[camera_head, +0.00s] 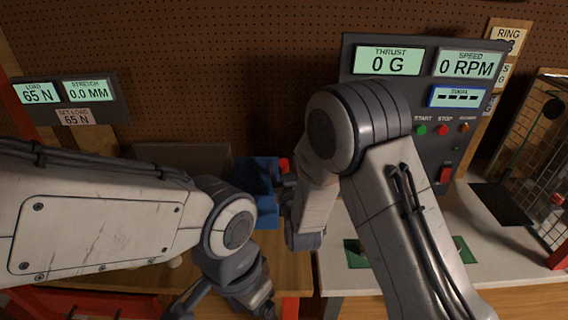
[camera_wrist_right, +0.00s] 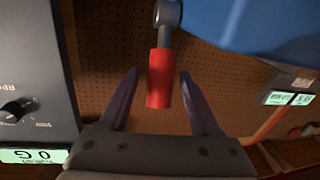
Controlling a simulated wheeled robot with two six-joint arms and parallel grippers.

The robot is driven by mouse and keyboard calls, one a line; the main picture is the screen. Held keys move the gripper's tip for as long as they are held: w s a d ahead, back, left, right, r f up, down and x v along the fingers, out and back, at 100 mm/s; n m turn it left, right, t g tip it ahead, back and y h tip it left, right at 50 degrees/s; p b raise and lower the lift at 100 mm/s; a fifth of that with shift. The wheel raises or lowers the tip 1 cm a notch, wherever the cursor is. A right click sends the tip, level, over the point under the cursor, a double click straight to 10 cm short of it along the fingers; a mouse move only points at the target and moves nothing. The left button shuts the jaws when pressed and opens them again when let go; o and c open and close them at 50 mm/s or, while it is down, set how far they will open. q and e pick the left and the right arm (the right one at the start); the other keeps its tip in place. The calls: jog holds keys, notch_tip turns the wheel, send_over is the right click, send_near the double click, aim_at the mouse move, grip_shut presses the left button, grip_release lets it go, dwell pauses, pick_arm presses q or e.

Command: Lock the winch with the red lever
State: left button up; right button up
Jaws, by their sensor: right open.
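The winch (camera_head: 262,205) is a blue body on the bench, partly hidden behind my right arm. Its red lever (camera_head: 284,165) shows at its upper right. In the right wrist view the red lever (camera_wrist_right: 160,78) hangs from a grey joint beside the blue winch body (camera_wrist_right: 265,30). My right gripper (camera_wrist_right: 158,73) is open, with one finger on each side of the red grip and visible gaps on both sides. In the head view my right gripper (camera_head: 286,195) is mostly hidden by its own wrist. My left gripper (camera_head: 230,300) hangs low at the bottom edge; its jaws are unclear.
A control panel (camera_head: 429,130) reading 0 G and 0 RPM stands behind my right arm. A load display (camera_head: 97,110) at the left reads 65 N and 0.0 mm. A mesh cage (camera_head: 535,150) stands at the right. The pegboard wall (camera_head: 220,60) is behind.

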grip_shut()
dwell(1.4)
